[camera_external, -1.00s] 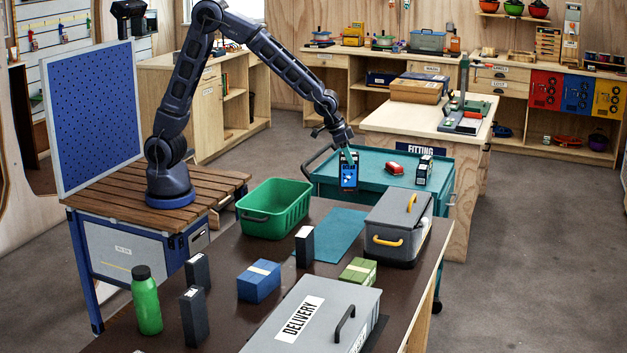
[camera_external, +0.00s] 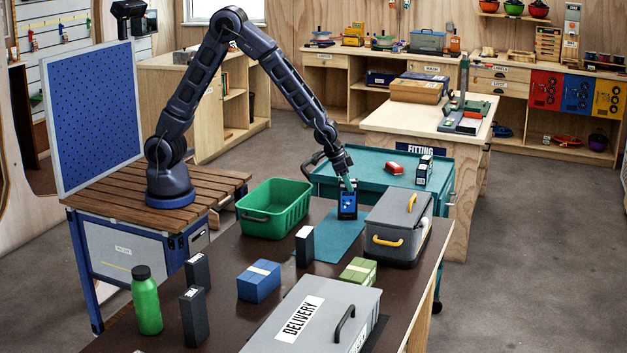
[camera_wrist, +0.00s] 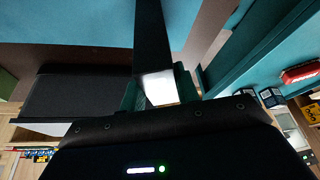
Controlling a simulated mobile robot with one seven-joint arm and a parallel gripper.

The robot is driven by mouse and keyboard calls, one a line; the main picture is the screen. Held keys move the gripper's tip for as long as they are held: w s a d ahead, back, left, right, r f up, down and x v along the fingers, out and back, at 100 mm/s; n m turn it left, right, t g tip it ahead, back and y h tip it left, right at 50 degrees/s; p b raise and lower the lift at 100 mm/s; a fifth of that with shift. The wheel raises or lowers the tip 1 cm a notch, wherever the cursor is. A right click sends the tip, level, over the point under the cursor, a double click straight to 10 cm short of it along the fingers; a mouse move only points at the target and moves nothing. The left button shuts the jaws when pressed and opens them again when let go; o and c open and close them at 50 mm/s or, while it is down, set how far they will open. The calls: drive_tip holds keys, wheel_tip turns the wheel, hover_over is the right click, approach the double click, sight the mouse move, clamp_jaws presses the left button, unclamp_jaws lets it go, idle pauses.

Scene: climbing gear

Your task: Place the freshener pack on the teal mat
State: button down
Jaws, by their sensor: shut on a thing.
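The freshener pack (camera_external: 347,206) is a small dark box with a blue front, held upright in my gripper (camera_external: 347,186). In the external view it shows over the far part of the teal mat (camera_external: 338,240), close to the surface; I cannot tell whether it touches. In the wrist view the dark pack (camera_wrist: 152,35) with a white end sits between the green fingers (camera_wrist: 158,90). The teal mat (camera_wrist: 70,28) fills the upper left of that view. My gripper is shut on the pack.
A green bin (camera_external: 275,208) stands left of the mat and a grey toolbox (camera_external: 397,230) with yellow handle stands right. A dark upright box (camera_external: 304,246) stands at the mat's left edge. A green block (camera_external: 358,271) and blue block (camera_external: 259,281) lie nearer. A teal cart (camera_external: 430,190) stands behind.

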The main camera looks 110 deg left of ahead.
drive_tip(key=shift+f, duration=0.1)
drive_tip(key=c, duration=1)
unclamp_jaws()
drive_tip(key=shift+c, duration=0.2)
drive_tip(key=s+d+r+m, duration=0.1)
drive_tip(key=s+d+r, duration=0.3)
drive_tip(key=s+r, duration=0.45)
drive_tip(key=s+d+r, duration=0.4)
drive_tip(key=s+r, duration=0.1)
drive_tip(key=r, duration=0.7)
drive_tip(key=s+d+r+m, duration=0.1)
drive_tip(key=s+d+r, duration=0.1)
drive_tip(key=s, duration=0.7)
drive_tip(key=s+d+r+m+h, duration=0.1)
drive_tip(key=s+d+r, duration=0.2)
drive_tip(key=s, duration=0.7)
drive_tip(key=s+d+r+m, duration=0.1)
drive_tip(key=s+d+r, duration=0.1)
drive_tip(key=s+d, duration=0.3)
drive_tip(key=shift+s+r+h, duration=0.15)
drive_tip(key=shift+s+h, duration=0.25)
drive_tip(key=shift+s, duration=1.9)
